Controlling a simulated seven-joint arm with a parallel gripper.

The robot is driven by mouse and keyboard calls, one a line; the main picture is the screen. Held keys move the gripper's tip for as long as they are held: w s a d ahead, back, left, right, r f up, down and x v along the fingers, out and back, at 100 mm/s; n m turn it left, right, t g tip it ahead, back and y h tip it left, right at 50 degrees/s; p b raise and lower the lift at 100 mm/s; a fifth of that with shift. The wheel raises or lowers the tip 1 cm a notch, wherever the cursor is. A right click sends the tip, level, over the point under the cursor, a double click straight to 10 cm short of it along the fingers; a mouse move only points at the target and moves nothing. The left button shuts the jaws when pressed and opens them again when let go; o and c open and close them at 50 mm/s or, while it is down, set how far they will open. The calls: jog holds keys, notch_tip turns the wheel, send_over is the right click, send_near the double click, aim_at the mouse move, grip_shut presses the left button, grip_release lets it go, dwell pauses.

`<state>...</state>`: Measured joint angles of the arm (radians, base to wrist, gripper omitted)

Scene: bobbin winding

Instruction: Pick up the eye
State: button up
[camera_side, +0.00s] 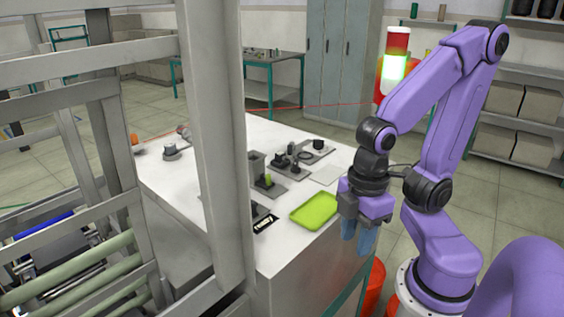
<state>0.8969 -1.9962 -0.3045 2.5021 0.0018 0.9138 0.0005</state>
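My gripper (358,237) hangs pointing down beside the right edge of the white workbench (205,225), to the right of the green tray. Its bluish fingers overlap in this view, so I cannot tell whether they are open or shut. No held object shows between them. I cannot identify the eye with certainty. Small dark fittings (292,158) stand on grey plates at the back right of the bench and are too small to tell apart.
A lime-green tray (314,211) on the bench looks empty. A grey frame post (215,130) hides part of the bench. A thin red line (290,108) crosses above it. A lit signal tower (395,65) stands behind my arm.

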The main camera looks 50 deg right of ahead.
jog(key=shift+o, duration=0.3)
jog(key=shift+o, duration=1.1)
